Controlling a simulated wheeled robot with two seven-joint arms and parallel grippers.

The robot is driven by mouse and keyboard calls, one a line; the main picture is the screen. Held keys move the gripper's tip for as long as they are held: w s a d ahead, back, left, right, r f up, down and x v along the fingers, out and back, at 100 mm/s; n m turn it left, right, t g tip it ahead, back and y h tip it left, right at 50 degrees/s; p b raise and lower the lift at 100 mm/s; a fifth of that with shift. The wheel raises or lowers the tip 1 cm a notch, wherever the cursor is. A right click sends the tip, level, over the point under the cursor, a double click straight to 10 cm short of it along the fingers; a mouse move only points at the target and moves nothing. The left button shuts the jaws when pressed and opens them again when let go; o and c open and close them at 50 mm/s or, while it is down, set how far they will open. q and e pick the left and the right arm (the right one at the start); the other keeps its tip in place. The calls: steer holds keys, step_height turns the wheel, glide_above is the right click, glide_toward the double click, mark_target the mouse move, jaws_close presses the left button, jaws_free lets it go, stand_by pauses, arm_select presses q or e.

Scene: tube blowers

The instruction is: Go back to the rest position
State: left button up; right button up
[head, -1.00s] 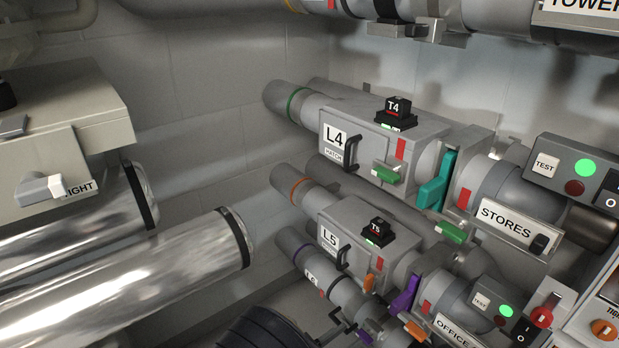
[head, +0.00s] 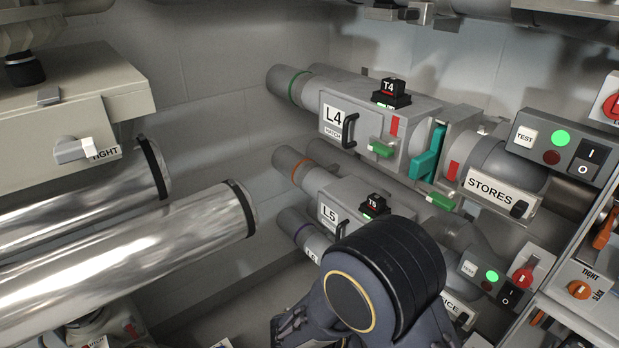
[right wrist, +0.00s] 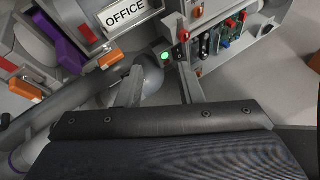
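My right gripper (right wrist: 162,82) shows in the right wrist view with its two grey fingers apart and nothing visible between them. Past the fingers are a grey pipe, a lit green lamp (right wrist: 165,56) and the OFFICE label (right wrist: 125,12). In the head view a dark, rounded link of my arm fills the bottom centre; the gripper itself does not show there. It hides most of the L6 line and part of the OFFICE line. My left gripper is in neither view.
The L4 housing (head: 336,116) and L5 housing (head: 328,213) stand behind my arm. The STORES box (head: 490,191) and a test switch box (head: 553,150) are at right. Shiny pipes (head: 130,260) lie at left below a beige box (head: 60,135).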

steer(key=s+d+r+m+g+y, duration=0.2)
steer(key=s+d+r+m+y, duration=0.1)
steer(key=s+m+y, duration=0.35)
steer(key=s+d+r+m+g+y, duration=0.2)
steer(key=s+d+r+m+y, duration=0.1)
steer(key=s+r+m+y, duration=0.25)
step_height(320, 180, up, 21)
steer(key=s+m+t+y+p, duration=0.2)
steer(key=m+t+y+p, duration=0.2)
steer(key=p, duration=1.3)
steer(key=m+t, duration=0.2)
steer(key=m, duration=0.2)
steer(key=shift+m, duration=0.3)
steer(key=shift+c, duration=0.5)
